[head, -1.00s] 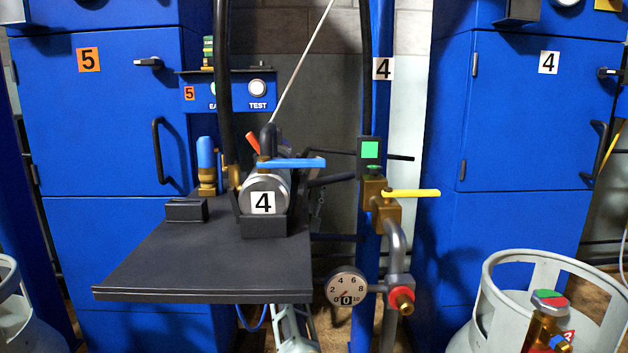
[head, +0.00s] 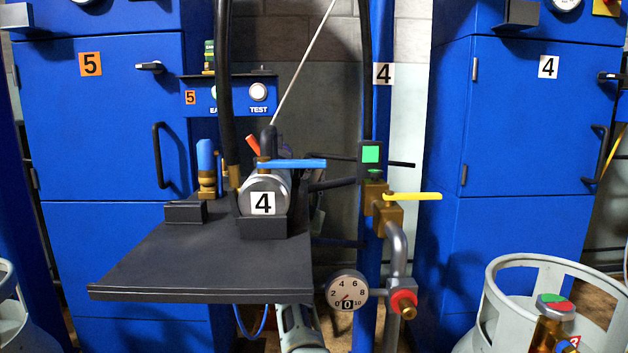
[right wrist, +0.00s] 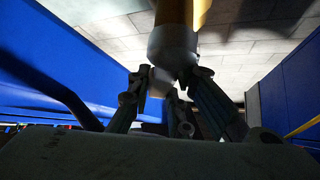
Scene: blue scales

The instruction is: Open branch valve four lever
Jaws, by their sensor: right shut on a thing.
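A yellow lever (head: 412,196) sits on a brass valve (head: 388,212) on the pipe beside the blue post, below a number 4 plate (head: 383,73). It points right, across the upright pipe. A blue lever (head: 292,163) lies level on the silver cylinder labelled 4 (head: 264,187). Which lever is branch valve four's is not marked outright. My right arm (head: 300,328) shows below the shelf; its fingers are hard to make out there. In the right wrist view my right gripper (right wrist: 170,78) is closed at the lower end of a silver and brass part (right wrist: 173,42). My left gripper is not seen.
The black shelf (head: 190,268) juts out at the front. A white gas cylinder (head: 495,310) stands at lower right. Blue cabinets flank both sides. Space right of the yellow lever looks clear.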

